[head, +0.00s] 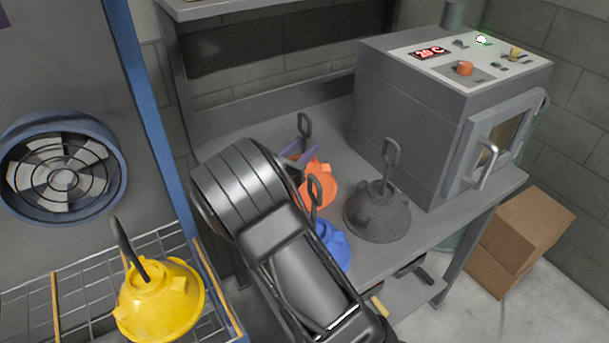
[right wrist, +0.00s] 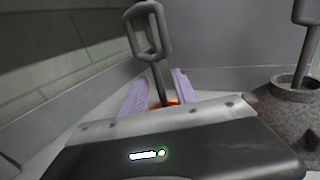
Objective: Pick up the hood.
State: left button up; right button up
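An orange hood (head: 319,186) with a dark loop handle (head: 304,126) sits on the grey bench, partly hidden behind my right arm. My right gripper (head: 298,152) is at this hood, with its purple fingers near the handle stem. In the right wrist view the fingers (right wrist: 160,90) stand apart, one on each side of the stem of the handle (right wrist: 148,32). Contact with the stem cannot be made out. A blue hood (head: 335,246), a dark grey hood (head: 377,212) and a yellow hood (head: 160,302) also show. My left gripper is out of view.
A grey oven (head: 408,110) with a control panel stands on the bench (head: 440,226) at the right. The yellow hood rests on a wire rack (head: 80,277) by a blue post (head: 152,110). Cardboard boxes (head: 522,240) stand on the floor. The grey hood (right wrist: 283,115) is right of the gripper.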

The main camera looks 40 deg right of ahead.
jog(key=shift+w+d, duration=0.1)
jog(key=shift+d, duration=0.15)
dwell(0.4)
grip_shut()
dwell(1.3)
